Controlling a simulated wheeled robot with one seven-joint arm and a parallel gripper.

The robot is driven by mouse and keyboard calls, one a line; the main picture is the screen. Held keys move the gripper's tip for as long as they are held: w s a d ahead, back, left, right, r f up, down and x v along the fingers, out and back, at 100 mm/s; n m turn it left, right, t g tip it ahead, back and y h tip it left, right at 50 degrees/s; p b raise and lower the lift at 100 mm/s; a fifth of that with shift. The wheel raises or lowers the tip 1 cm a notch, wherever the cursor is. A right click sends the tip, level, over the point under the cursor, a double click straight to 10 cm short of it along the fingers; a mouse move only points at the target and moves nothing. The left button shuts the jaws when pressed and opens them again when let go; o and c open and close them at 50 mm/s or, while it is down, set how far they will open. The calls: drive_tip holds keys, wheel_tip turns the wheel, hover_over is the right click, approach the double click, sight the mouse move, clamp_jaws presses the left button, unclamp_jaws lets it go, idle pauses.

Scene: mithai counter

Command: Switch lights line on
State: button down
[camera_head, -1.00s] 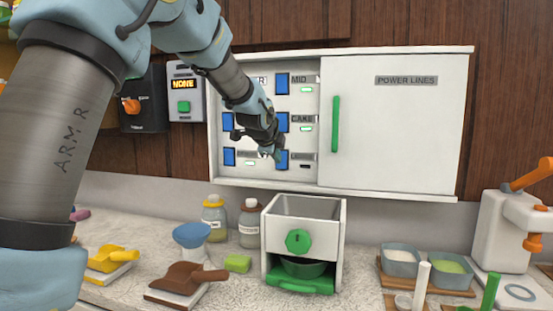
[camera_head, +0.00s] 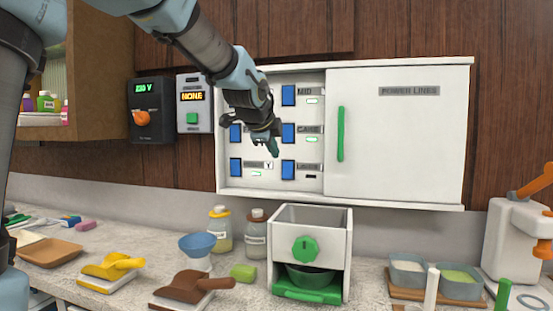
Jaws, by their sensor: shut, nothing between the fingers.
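The open part of the white power lines cabinet (camera_head: 268,192) shows rows of blue switches with labels and small indicators. The bottom right switch (camera_head: 288,169) has a label (camera_head: 309,167) too small to read surely, perhaps "LIGHTS". The indicator (camera_head: 311,177) below that label is dark, while the other visible indicators glow green. My gripper (camera_head: 273,148) is shut and empty, in front of the panel, up and left of the bottom right switch and apart from it in the picture. My gripper and wrist hide the upper left of the panel.
A white sliding door (camera_head: 400,135) with a green handle (camera_head: 340,134) covers the cabinet's right part. A voltage box (camera_head: 151,110) and a display box reading "NONE" (camera_head: 194,103) hang to the left. A white machine (camera_head: 330,232) and bottles stand on the counter below.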

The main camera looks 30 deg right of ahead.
idle(0.4)
drive_tip(key=g+y+b, duration=0.1)
drive_tip(key=b, duration=0.3)
drive_tip(key=shift+w+d+r+g+y+b, duration=0.15)
drive_tip(key=shift+w+d+g+y+b, duration=0.15)
drive_tip(key=shift+w+g+y+b, duration=0.1)
drive_tip(key=p, duration=0.2)
approach(287, 178)
wheel_tip(287, 178, down, 4)
drive_tip(key=shift+w+d+p, duration=0.7)
drive_tip(key=shift+w+d, duration=0.1)
drive_tip(key=shift+w, duration=0.05)
drive_tip(key=shift+w+d+f, duration=0.25)
drive_tip(key=shift+w+d, duration=0.3)
drive_tip(key=shift+w, duration=0.05)
